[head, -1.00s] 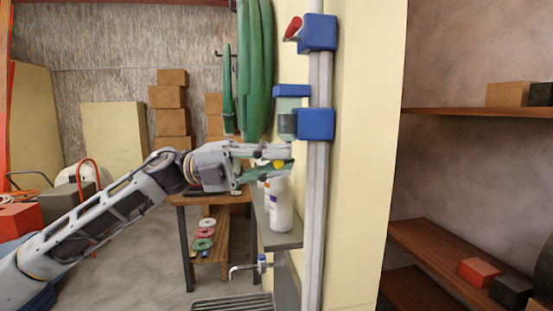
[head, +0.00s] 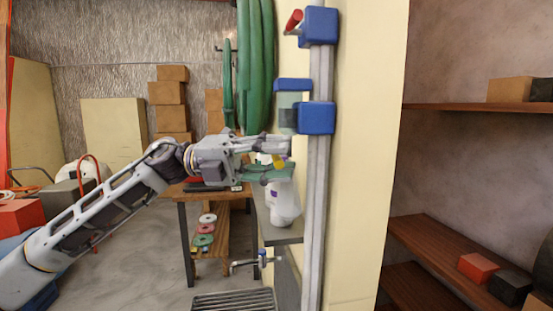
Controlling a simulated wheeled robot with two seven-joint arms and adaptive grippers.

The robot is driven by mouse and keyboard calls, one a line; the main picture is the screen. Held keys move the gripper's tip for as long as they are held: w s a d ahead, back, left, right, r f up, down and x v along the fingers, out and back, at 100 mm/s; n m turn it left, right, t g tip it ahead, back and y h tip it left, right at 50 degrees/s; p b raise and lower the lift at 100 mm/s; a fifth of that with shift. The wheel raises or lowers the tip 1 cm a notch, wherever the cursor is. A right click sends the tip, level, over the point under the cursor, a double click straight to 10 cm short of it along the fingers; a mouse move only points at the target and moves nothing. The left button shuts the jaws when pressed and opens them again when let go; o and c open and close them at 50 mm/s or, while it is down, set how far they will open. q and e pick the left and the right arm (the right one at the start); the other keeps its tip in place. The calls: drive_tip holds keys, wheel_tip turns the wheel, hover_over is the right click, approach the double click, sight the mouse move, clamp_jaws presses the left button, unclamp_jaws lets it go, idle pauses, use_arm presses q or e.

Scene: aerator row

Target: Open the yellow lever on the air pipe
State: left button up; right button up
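The yellow lever (head: 278,160) is a small yellow piece, tilted, just left of the grey pipe (head: 317,180) and below the lower blue block. Most of it is hidden by my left gripper (head: 274,158). That gripper comes in from the left with its fingers spread one above the other. The yellow piece shows between the fingertips; I cannot tell whether they touch it. My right gripper is not in view.
Blue blocks (head: 317,118) and a red lever (head: 293,20) are on the pipe. Green hoses (head: 256,70) hang behind. A white bottle (head: 283,206) stands on a grey shelf below the gripper. A wooden shelf unit (head: 455,258) is at the right.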

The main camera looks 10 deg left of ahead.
use_arm(q)
drive_tip(key=w+a+f, duration=0.1)
drive_tip(key=a, duration=1.1)
drive_tip(key=shift+w, duration=0.2)
